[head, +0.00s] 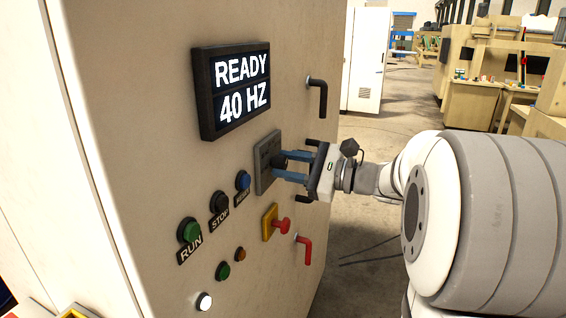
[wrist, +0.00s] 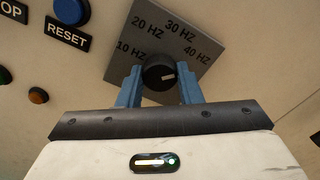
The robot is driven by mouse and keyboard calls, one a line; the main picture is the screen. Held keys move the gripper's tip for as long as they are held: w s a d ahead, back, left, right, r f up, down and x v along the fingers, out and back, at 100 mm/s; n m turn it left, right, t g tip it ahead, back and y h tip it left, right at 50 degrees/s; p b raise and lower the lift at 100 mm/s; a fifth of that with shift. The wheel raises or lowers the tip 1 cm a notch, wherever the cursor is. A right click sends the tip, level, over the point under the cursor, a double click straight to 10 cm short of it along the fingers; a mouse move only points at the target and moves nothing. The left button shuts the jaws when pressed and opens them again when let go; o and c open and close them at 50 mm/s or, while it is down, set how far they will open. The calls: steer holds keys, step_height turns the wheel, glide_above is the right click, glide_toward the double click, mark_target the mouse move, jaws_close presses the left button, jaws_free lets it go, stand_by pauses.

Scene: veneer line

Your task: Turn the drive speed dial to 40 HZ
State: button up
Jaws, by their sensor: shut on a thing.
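The speed dial (wrist: 158,70) is a round black knob with a white mark, on a grey plate (wrist: 140,40) lettered 10, 20, 30 and 40 HZ. The mark points right, on the side of the 40 HZ label. My gripper (wrist: 161,82) is shut on the dial, one blue finger on each side. In the head view my gripper (head: 283,166) reaches the plate (head: 264,175) from the right, and its fingers partly hide the dial. The display (head: 236,88) above reads READY 40 HZ.
Left of the plate are a green RUN button (head: 189,230), a black STOP button (head: 219,202) and a blue RESET button (head: 242,181). A red knob on a yellow plate (head: 268,222) and a red handle (head: 305,248) sit close below my gripper. A black handle (head: 322,97) is above.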

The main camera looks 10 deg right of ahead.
steer(key=shift+d+f, duration=0.1)
steer(key=shift+f, duration=0.05)
steer(key=o, duration=0.8)
steer(key=shift+d, duration=0.15)
steer(key=shift+c, duration=0.2)
steer(key=shift+o, duration=1.1)
steer(key=b+v, duration=0.1)
steer(key=v, duration=0.6)
steer(key=shift+s+d, duration=0.25)
steer(key=shift+s, duration=0.05)
